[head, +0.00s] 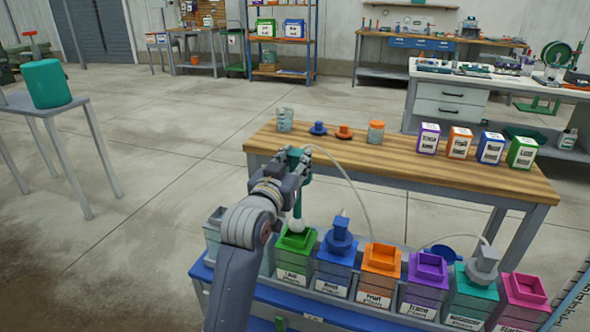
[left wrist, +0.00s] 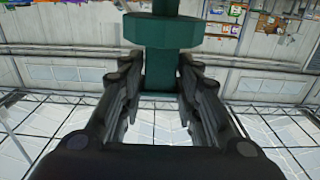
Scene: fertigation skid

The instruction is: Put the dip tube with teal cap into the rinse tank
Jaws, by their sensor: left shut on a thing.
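My left gripper (head: 294,168) is shut on the teal cap of the dip tube (head: 304,170); the teal cap (left wrist: 160,62) also shows between the fingers in the left wrist view. The tube hangs down, with a pale rounded end (head: 297,226) at or just over the opening of the green-topped tank (head: 296,240); I cannot tell whether it is inside. A pale hose runs from the cap to the right. A greyish clear tank (head: 212,232) stands at the left end of the row, partly hidden by my arm; I cannot read a rinse label. My right gripper is not in view.
The row continues right with blue (head: 335,255), orange (head: 380,262), purple (head: 426,270), teal (head: 474,293) and magenta (head: 523,292) tanks. The blue and teal tanks carry caps. Behind is a wooden bench (head: 340,150) with labelled containers. A teal cylinder (head: 47,83) stands left.

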